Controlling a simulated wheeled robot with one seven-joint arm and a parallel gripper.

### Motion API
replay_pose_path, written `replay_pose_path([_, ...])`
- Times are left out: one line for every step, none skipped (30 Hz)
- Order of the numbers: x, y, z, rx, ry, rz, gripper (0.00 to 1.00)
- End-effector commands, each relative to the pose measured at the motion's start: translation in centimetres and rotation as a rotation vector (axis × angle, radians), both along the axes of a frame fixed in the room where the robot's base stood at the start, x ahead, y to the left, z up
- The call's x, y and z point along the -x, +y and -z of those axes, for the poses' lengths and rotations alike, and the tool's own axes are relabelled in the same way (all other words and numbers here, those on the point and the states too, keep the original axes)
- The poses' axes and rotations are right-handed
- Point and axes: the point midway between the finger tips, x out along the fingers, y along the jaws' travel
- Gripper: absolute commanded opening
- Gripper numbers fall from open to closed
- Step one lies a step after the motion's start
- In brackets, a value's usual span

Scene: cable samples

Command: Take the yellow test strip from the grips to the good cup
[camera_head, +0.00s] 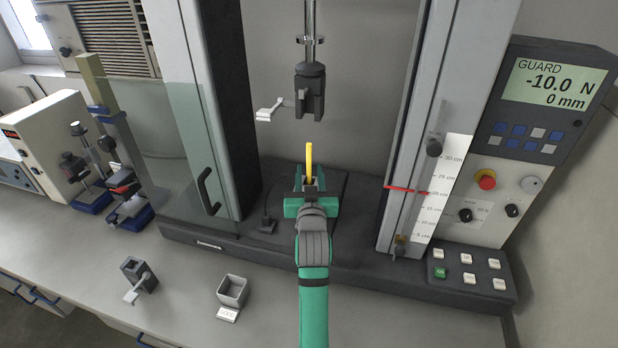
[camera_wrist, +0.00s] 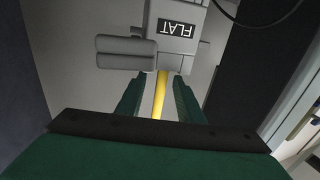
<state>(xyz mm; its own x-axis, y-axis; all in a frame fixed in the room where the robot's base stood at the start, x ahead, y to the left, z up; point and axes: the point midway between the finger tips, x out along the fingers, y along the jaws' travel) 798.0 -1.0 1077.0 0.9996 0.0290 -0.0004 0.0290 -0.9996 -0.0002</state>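The yellow test strip (camera_head: 309,160) stands upright at the middle of the testing machine. Its top end is free, with a gap below the upper grip (camera_head: 311,92). In the wrist view the strip (camera_wrist: 160,97) runs to a grey grip marked FLAT (camera_wrist: 176,35). My gripper (camera_head: 310,186) is at the lower part of the strip. In the wrist view its fingers (camera_wrist: 159,88) are apart, with the strip between them and gaps on both sides. The small grey cup (camera_head: 233,289) stands on the bench at front left, with a label (camera_head: 227,315) that seems to read GOOD.
A clear guard panel (camera_head: 160,140) with a black handle stands at left. The machine's columns flank my arm. The display (camera_head: 556,84) reads GUARD, -10.0 N, 0 mm. A loose grey clamp (camera_head: 138,274) lies left of the cup, with bare bench between.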

Motion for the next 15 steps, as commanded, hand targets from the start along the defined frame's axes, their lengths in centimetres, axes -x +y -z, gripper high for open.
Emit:
replay_pose_path([-0.8,0.1,-0.1,0.0,0.0,-0.001,0.34])
replay_pose_path([-1.3,0.1,-0.1,0.0,-0.002,-0.001,0.34])
replay_pose_path([-1.9,0.2,0.0,0.0,0.0,-0.001,0.34])
replay_pose_path([-2.3,0.2,-0.1,0.001,-0.001,-0.001,0.34])
replay_pose_path([-2.7,0.2,0.0,0.001,0.0,-0.001,0.34])
replay_pose_path([-3.1,0.2,0.0,0.0,-0.001,-0.001,0.34])
replay_pose_path([-3.4,0.2,0.0,0.0,-0.001,-0.001,0.34])
replay_pose_path([-3.6,0.2,0.0,0.0,0.0,-0.001,0.34])
replay_pose_path([-3.9,0.3,0.0,0.0,-0.001,-0.002,0.34])
replay_pose_path([-4.0,0.3,0.0,0.0,-0.001,-0.002,0.34])
replay_pose_path([-4.0,0.4,-0.1,0.0,-0.002,-0.003,0.34])
replay_pose_path([-4.1,0.4,0.0,0.0,-0.001,-0.003,0.34])
replay_pose_path([-4.1,0.4,0.0,0.0,-0.001,-0.004,0.34])
replay_pose_path([-4.1,0.5,0.0,0.0,-0.001,-0.004,0.34])
replay_pose_path([-4.1,0.5,0.0,0.0,-0.001,-0.004,0.34])
